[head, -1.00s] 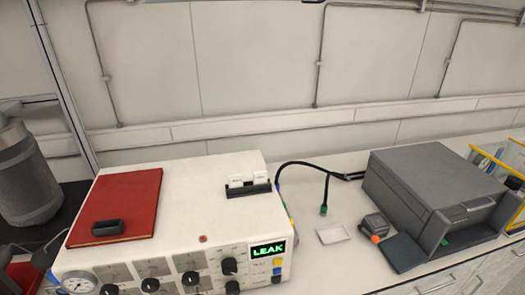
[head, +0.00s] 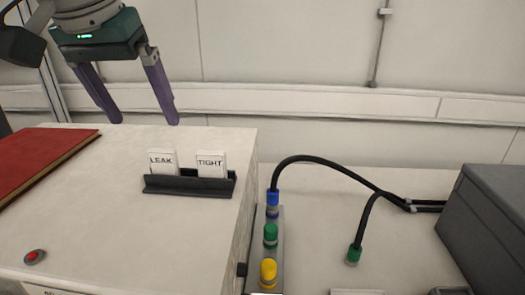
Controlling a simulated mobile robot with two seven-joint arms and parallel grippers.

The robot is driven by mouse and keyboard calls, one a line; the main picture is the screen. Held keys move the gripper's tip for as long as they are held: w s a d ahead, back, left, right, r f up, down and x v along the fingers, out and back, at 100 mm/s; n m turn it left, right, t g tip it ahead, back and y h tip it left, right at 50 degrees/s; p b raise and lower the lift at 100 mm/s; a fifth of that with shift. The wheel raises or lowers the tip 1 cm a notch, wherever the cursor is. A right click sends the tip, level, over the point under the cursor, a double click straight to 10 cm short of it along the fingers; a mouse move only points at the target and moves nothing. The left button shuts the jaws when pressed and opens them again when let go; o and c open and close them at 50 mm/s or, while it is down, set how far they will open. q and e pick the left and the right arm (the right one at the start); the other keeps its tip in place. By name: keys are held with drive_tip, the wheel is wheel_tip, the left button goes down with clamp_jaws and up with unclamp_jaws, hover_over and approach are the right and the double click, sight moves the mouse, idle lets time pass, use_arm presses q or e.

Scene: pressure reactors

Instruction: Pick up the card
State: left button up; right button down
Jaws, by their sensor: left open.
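Two white cards stand upright side by side in a dark holder (head: 190,187) on top of the white instrument box (head: 110,225). The left card (head: 162,162) reads "LEAK" and the right card (head: 211,164) reads "TIGHT". My left gripper (head: 145,122) is above the back of the box, up and to the left of the cards. Its two purple fingers point down, spread apart, with nothing between them. My right gripper is not in view.
A red book (head: 40,160) lies on the box at left, and a red button (head: 35,256) is near its front. Black cables (head: 330,168) run to a grey case (head: 495,215). Bench between is mostly clear.

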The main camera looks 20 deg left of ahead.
sight(161, 150)
use_arm(q)
drive_tip(key=x, duration=0.4)
drive_tip(key=shift+s+a+f+p, duration=0.1)
drive_tip(key=shift+s+a+p, duration=0.1)
drive_tip(key=shift+p, duration=0.2)
drive_tip(key=p+x, duration=0.1)
drive_tip(key=x, duration=0.3)
drive_tip(key=shift+w+d+f, duration=0.1)
drive_tip(key=shift+w+d, duration=0.05)
drive_tip(key=shift+w, duration=0.1)
drive_tip(key=shift+w+f, duration=0.2)
drive_tip(key=shift+f, duration=0.25)
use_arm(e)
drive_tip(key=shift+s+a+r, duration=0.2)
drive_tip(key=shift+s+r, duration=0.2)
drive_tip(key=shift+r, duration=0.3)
use_arm(q)
drive_tip(key=c, duration=1.4)
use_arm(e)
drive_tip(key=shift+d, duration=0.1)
use_arm(q)
drive_tip(key=shift+r, duration=0.1)
drive_tip(key=shift+c, duration=0.2)
